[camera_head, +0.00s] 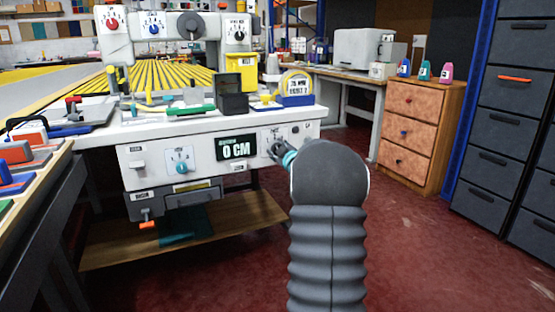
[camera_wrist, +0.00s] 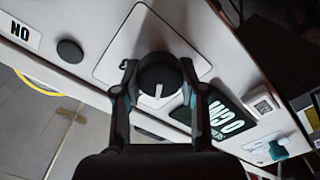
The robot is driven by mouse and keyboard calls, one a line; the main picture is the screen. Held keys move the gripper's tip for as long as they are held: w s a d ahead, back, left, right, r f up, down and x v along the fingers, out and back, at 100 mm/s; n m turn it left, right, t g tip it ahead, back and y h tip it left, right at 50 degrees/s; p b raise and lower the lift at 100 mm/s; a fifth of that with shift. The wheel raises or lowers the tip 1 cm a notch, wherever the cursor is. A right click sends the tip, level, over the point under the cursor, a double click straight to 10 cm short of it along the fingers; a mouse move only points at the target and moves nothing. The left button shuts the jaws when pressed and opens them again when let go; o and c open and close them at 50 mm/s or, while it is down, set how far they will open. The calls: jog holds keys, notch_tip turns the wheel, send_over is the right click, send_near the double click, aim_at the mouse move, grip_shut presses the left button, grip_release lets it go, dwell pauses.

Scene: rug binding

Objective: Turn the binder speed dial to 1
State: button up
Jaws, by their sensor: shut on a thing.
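A round black dial (camera_wrist: 160,75) with a white pointer line sits on a white plate (camera_wrist: 112,62) in the wrist view. My gripper (camera_wrist: 158,82) is shut on it, one finger on each side of the knob. The pointer line runs toward the bottom of the wrist view. A small dark mark on the plate is partly behind a finger and hard to read. In the head view my gripper (camera_head: 279,152) reaches the machine's front panel just right of the "0 CM" display (camera_head: 236,148), and it hides most of the dial there.
A teal dial (camera_head: 180,160) sits on the panel left of the display.

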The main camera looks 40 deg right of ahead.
jog(key=shift+a+f+n+b, duration=0.1)
jog(key=shift+n+b, duration=0.85)
jog(key=shift+n, duration=0.15)
jog(key=o, duration=1.2)
jog(key=shift+c, duration=0.2)
jog(key=v, duration=1.2)
